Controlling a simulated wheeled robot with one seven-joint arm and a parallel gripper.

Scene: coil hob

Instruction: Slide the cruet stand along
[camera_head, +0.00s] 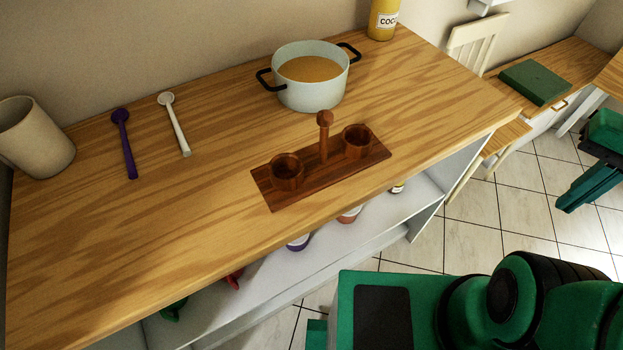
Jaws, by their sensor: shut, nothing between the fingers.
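The cruet stand (322,172) is a reddish-brown wooden base board with an upright knobbed handle in its middle and a round cup at each end. It sits on the wooden worktop (215,215), close to the front edge and turned slightly, its right end farther back. Both cups look empty. My gripper (568,200) shows partly at the right edge of the view, green and dark teal, shut and empty. It is far to the right of the stand, clear of the worktop and touching nothing.
A pale two-handled pot (311,92) with orange-brown contents stands just behind the stand. A yellow container (383,20) is at the back. Bare worktop lies left and right of the stand.

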